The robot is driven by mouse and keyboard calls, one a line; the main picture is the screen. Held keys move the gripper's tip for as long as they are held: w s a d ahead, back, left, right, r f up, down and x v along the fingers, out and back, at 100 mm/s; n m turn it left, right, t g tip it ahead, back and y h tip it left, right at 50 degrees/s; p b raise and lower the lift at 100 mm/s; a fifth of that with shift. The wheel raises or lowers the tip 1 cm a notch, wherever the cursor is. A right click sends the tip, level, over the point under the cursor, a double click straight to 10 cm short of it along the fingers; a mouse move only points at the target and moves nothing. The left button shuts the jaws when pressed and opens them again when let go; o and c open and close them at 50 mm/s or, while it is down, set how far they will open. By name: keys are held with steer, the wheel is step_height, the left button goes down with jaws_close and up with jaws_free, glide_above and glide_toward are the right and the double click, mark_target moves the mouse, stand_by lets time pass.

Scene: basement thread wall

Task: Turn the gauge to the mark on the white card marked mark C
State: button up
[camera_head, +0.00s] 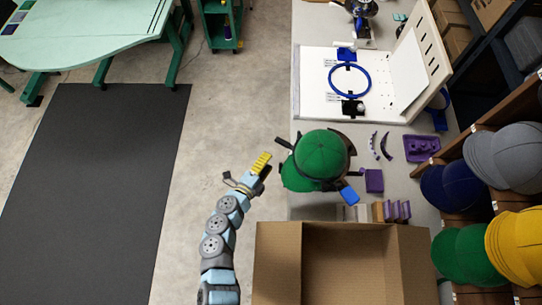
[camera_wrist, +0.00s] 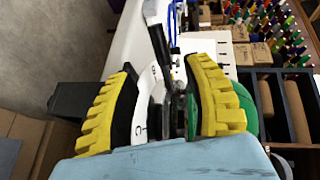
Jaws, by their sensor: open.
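My gripper (camera_wrist: 160,64) is open, with a yellow ribbed pad on each side of the wrist view. Between the pads lies a curved white card (camera_wrist: 140,117) bearing a letter C near its lower end and another small mark higher up. A dark lever-like bar (camera_wrist: 157,40) runs down from the top between the pads, and dark metal parts lie beside the card. Whether either pad touches them I cannot tell. In the head view my gripper (camera_head: 261,163) is just left of the green cap (camera_head: 322,153). The gauge's pointer and its reading are not clear.
A cardboard box (camera_head: 278,262) stands below the cap. A white board with a blue hoop (camera_head: 333,78) lies farther up the bench. Purple blocks (camera_head: 374,181) sit right of the cap. Caps (camera_head: 503,157) fill shelves at right. Floor left of the arm is clear.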

steer(key=shift+s+a, duration=0.1)
steer(key=shift+s, duration=0.3)
